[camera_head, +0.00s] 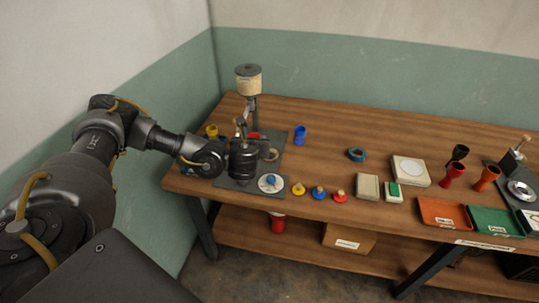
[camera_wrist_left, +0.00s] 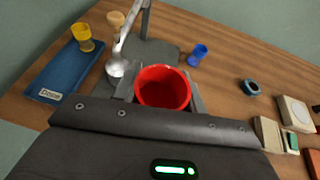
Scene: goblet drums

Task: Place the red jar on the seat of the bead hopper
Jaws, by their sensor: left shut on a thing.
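The red jar (camera_wrist_left: 163,88) is between the two fingers of my left gripper (camera_wrist_left: 165,92) in the left wrist view, its open mouth facing the camera. In the head view only a bit of red (camera_head: 253,135) shows behind my left gripper (camera_head: 254,141). The bead hopper (camera_head: 248,82) has a cream container on a grey post, above a dark base plate (camera_head: 270,177). The jar is over this plate, near the foot of the post. My right gripper is out of view.
A blue cup (camera_head: 300,135) stands just right of the hopper. A yellow cup (camera_wrist_left: 82,36) stands on a blue tray (camera_wrist_left: 62,72) to the left. Several knobbed pieces, boxes, goblets and trays spread rightward.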

